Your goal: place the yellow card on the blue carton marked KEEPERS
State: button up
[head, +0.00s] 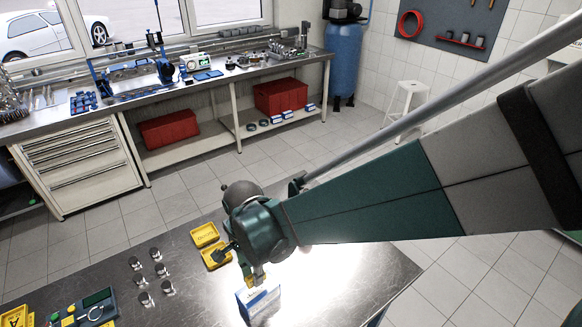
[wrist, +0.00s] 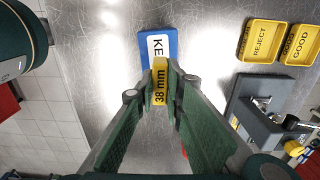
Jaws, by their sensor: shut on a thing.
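The yellow card (wrist: 160,88), marked "38 mm", is held between the fingertips of my gripper (wrist: 161,76) in the wrist view. In the head view the card (head: 255,280) shows below my gripper (head: 253,270), at the carton. The blue carton (wrist: 145,37) has a white label on which only "KE" shows; the card and fingers hide the rest. In the head view the carton (head: 260,304) stands on the steel table just below the card. I cannot tell whether the card touches the carton.
Yellow trays marked REJECT (wrist: 261,41) and GOOD (wrist: 300,45) lie on the table (head: 335,275). Several small metal cylinders (head: 145,299) stand to the left in the head view. A dark gauge device (head: 88,308) is at the front left. The table right of the carton is clear.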

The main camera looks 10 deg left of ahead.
jog(key=shift+f, duration=1.75)
jog(key=shift+f, duration=0.2)
jog(key=o, duration=0.8)
jog(key=shift+r, duration=0.25)
jog(key=shift+r, duration=5.95)
